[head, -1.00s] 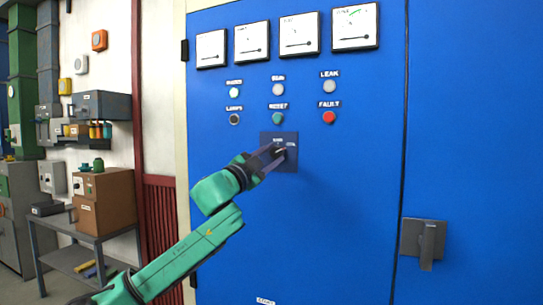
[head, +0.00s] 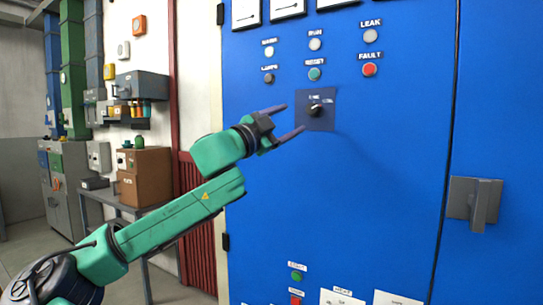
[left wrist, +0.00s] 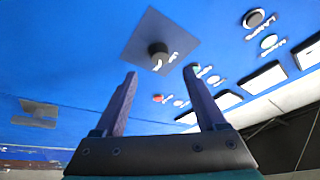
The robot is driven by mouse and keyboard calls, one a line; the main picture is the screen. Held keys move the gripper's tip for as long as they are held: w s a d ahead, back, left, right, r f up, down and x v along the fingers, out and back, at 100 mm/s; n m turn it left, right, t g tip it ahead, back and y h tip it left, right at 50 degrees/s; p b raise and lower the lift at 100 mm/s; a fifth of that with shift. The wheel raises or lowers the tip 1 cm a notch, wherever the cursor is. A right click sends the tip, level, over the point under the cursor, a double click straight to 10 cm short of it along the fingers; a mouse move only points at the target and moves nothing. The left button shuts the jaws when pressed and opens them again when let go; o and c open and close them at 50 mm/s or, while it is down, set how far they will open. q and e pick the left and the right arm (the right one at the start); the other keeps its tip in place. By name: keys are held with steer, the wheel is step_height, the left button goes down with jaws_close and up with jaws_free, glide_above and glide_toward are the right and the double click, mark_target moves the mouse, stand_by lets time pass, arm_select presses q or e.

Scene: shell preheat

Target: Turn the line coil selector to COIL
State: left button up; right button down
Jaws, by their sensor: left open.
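The line coil selector is a black knob (head: 316,110) on a dark square plate (head: 329,120) on the blue cabinet. The small labels by it are too blurred to read. My left gripper (head: 295,119) is open and empty, with its two fingers pointing at the plate, just left of the knob and apart from it. In the left wrist view the knob (left wrist: 158,50) and plate (left wrist: 143,38) are ahead of the spread fingers (left wrist: 160,82). My right gripper is out of view.
Lamps and buttons, with a red FAULT button (head: 369,69), sit above the selector. A grey door handle (head: 474,201) is at the right. More buttons and paper labels are low on the cabinet. A shelf with a brown box (head: 145,178) stands at the left.

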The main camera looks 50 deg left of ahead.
arm_select(q)
steer(key=b+v, duration=0.3)
steer(key=v, duration=0.3)
steer(key=shift+s, duration=0.2)
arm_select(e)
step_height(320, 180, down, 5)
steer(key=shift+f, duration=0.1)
arm_select(q)
steer(key=shift+d, duration=0.1)
